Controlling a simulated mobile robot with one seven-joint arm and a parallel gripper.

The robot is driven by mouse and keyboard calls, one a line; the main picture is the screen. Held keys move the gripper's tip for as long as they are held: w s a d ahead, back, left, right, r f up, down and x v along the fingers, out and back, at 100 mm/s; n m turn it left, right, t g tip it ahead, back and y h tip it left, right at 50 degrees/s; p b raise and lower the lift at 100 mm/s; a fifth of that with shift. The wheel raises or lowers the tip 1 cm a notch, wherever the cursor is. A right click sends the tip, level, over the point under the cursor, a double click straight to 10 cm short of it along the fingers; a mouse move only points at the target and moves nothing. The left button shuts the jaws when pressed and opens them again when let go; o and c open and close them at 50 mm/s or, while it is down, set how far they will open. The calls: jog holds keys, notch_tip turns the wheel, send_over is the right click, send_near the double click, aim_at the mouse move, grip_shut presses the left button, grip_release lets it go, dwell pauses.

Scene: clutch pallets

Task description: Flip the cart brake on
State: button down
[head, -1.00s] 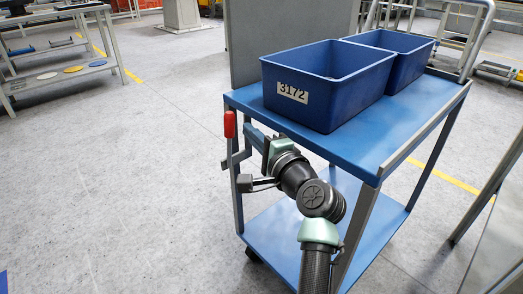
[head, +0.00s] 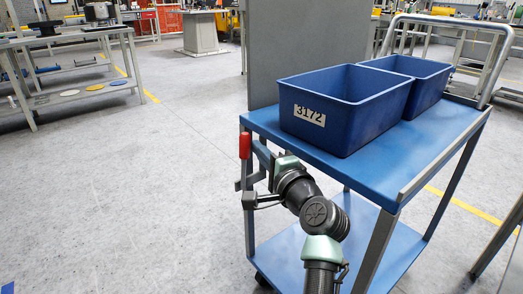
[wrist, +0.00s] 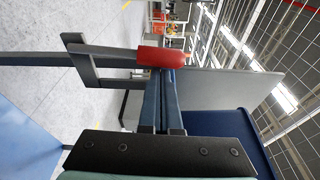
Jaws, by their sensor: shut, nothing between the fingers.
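The brake lever has a red grip (head: 244,145) standing upright at the near left corner of the blue cart (head: 345,165), on a grey bracket beside the leg. The red grip also shows in the wrist view (wrist: 160,57), at the tips of my fingers. My gripper (head: 258,150) is shut and empty, just right of the red grip in the head view. In the wrist view its closed blue-grey fingers (wrist: 168,78) reach the grip's edge; I cannot tell whether they touch it. The grip is not between them.
Two blue bins stand on the cart's top, the nearer marked 3172 (head: 335,125). A grey panel (head: 300,50) rises behind the cart. Grey workbenches (head: 70,95) stand at the far left. The floor left of the cart is clear.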

jog(key=shift+s+a, duration=0.15)
jog(key=shift+a, duration=0.1)
jog(key=shift+s+a+n+t+b, duration=0.3)
jog(key=shift+s+a+n+b, duration=0.2)
jog(key=shift+a+n, duration=0.45)
jog(key=s+a+f+n+y+b, duration=0.2)
jog(key=s+a+n+b, duration=0.3)
jog(key=n+b, duration=0.3)
jog(key=shift+a+f+n+t, duration=0.4)
jog(key=shift+a+f+n, duration=0.3)
jog(key=shift+f, duration=0.1)
jog(key=shift+s, duration=0.1)
jog(key=shift+s+f, duration=0.1)
